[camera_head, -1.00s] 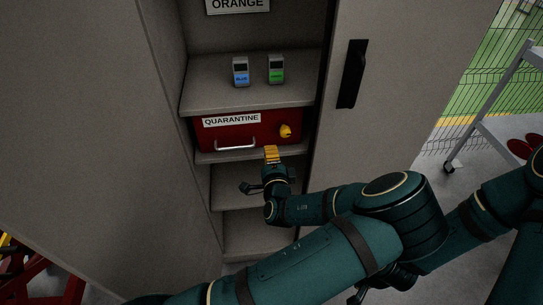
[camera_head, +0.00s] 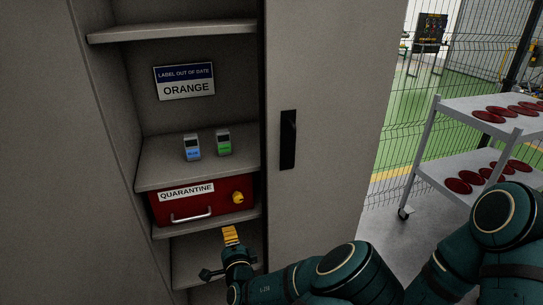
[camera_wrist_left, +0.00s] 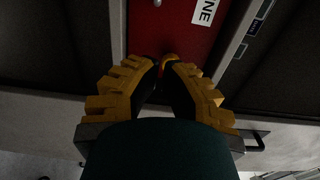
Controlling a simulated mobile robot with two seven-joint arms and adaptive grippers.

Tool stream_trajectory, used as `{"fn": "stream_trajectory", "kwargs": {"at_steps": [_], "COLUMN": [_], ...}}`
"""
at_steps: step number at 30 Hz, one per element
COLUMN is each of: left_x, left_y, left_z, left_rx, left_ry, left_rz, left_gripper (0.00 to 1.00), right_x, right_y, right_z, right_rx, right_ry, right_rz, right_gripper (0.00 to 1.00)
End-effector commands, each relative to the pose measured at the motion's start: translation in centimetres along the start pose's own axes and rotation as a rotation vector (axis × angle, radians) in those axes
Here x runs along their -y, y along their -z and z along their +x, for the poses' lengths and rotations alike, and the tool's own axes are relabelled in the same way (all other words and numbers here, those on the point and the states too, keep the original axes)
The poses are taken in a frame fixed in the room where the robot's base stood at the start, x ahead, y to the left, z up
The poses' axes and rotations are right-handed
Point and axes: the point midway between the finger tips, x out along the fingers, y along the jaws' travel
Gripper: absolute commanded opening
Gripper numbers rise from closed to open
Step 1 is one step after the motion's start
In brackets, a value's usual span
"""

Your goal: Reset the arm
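My left gripper (camera_head: 230,236), with yellow ribbed fingers, is in front of the open cabinet, low in the head view. It appears just below the red quarantine box (camera_head: 161,211). In the left wrist view the fingers (camera_wrist_left: 160,72) stand apart with nothing held between them. The red box (camera_wrist_left: 150,32) and its yellow knob (camera_wrist_left: 170,57) show beyond the fingertips. My left arm bends back to the lower right of the head view. My right gripper is out of view.
Blue (camera_head: 192,149) and green (camera_head: 224,144) labelled devices stand on the shelf above the box. The cabinet door (camera_head: 325,150) with a black handle (camera_head: 288,140) is at right. Beyond it stands a grey cart (camera_head: 425,150) carrying several red discs.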

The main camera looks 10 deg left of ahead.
Motion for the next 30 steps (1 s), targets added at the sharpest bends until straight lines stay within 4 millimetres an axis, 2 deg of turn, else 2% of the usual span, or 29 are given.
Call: {"fn": "stream_trajectory", "kwargs": {"at_steps": [2, 4, 7, 9, 12, 15, 18, 22, 27, 30], "left_x": [-1.4, -3.7, -8.7, -12.6, -16.9, -19.4, -20.4, -19.5, -17.1, -16.1], "left_y": [-0.9, -2.2, -4.7, -6.3, -7.2, -6.9, -5.8, -3.9, -2.0, -1.5], "left_z": [-0.2, -0.6, -2.4, -4.7, -8.8, -13.0, -16.8, -20.8, -23.7, -24.4], "left_rx": [0.02, 0.051, 0.129, 0.204, 0.311, 0.417, 0.515, 0.621, 0.705, 0.727], "left_ry": [-0.049, -0.135, -0.328, -0.495, -0.721, -0.922, -1.103, -1.304, -1.476, -1.527], "left_rz": [-0.024, -0.07, -0.188, -0.304, -0.481, -0.657, -0.827, -1.024, -1.186, -1.232], "left_gripper": [0.0, 0.0, 0.0, 0.0, 0.0, 0.0, 0.0, 0.0, 0.0, 0.0], "right_x": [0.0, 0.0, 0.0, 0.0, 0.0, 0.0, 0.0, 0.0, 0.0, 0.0], "right_y": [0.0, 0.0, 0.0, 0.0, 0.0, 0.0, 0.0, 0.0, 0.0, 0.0], "right_z": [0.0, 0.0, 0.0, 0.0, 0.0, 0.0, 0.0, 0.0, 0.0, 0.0], "right_rx": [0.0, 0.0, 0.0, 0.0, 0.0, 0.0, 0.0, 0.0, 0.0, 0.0], "right_ry": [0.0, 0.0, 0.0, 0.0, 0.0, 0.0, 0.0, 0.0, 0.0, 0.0], "right_rz": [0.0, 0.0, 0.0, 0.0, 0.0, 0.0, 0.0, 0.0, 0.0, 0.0], "right_gripper": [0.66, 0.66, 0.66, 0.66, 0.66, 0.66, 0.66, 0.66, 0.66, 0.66]}}
